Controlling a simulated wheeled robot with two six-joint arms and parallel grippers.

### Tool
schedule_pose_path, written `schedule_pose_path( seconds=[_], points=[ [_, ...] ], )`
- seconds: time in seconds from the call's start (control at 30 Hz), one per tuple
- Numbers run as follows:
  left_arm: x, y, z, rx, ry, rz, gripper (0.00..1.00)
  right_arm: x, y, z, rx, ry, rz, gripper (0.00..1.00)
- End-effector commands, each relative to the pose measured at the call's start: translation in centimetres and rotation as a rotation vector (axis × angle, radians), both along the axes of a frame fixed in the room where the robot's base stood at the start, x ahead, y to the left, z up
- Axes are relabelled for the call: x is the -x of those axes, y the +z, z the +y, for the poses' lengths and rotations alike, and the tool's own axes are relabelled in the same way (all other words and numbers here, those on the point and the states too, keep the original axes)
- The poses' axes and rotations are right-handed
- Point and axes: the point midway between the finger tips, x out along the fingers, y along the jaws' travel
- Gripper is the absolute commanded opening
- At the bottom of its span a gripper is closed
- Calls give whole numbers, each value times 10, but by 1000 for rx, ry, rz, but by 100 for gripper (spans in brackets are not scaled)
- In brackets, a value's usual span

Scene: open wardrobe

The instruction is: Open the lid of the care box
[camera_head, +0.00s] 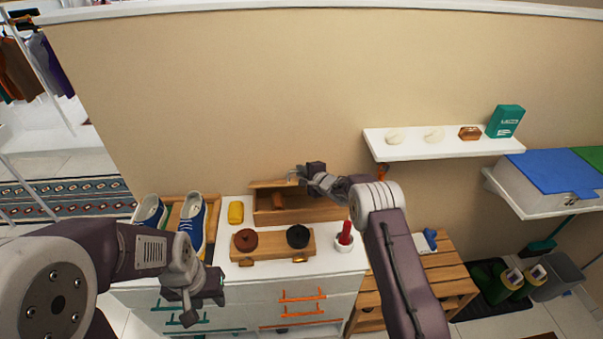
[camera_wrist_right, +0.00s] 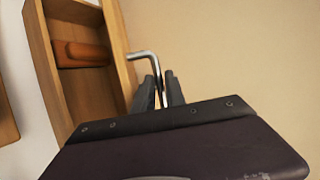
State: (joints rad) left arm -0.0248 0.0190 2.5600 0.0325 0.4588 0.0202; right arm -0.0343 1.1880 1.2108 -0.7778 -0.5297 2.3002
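The care box (camera_head: 322,208) is a wooden box at the back of the white dresser. It is open at the top, and a brown item (camera_wrist_right: 82,54) shows inside it in the right wrist view. The lid (camera_wrist_right: 117,45) appears raised along one side, with a bent silver handle (camera_wrist_right: 144,54) at its edge. My right gripper (camera_wrist_right: 161,85) has its fingers close on both sides of this handle and appears shut on it. In the head view my right gripper (camera_head: 298,173) is at the box's back edge. My left gripper (camera_head: 190,305) hangs before the dresser; its finger gap is unclear.
A wooden tray (camera_head: 272,255) with brown and black round items stands before the box. A yellow block (camera_head: 236,212) and blue shoes (camera_head: 193,222) are at left, a red-topped item (camera_head: 345,237) at right. A white shelf (camera_head: 415,151) is on the wall.

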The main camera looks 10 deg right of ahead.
Motion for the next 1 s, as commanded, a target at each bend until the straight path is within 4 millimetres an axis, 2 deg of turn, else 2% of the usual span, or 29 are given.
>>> schedule_pose_path(
  seconds=[0.47, 1.0],
  points=[
    [0, -2, 0, 0, 0, 0, 36, 5, 1, -2, 0, 0, 1, 32],
    [0, -19, 0, 0, 0, 0, 36, 64, 29, -31, 1, -2, 0, 32]
  ],
)
